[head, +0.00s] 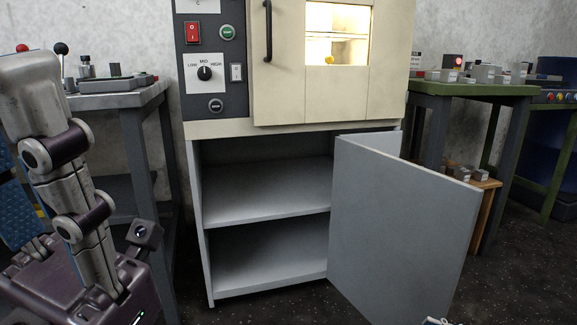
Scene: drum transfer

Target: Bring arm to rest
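My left arm, jointed and pale grey with dark purple bands, stands at the left edge of the head view and is bent downward. Its gripper cannot be made out. My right arm is not recognisable in the view. A small pale piece pokes in at the bottom edge, right of centre, too cut off to identify.
A cream cabinet oven (290,127) has its upper door shut and a lit window (338,50). Below it, an empty two-level grey cupboard (265,190) has its door (395,225) swung open rightward. A grey table (115,100) stands left, a green table (475,89) right.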

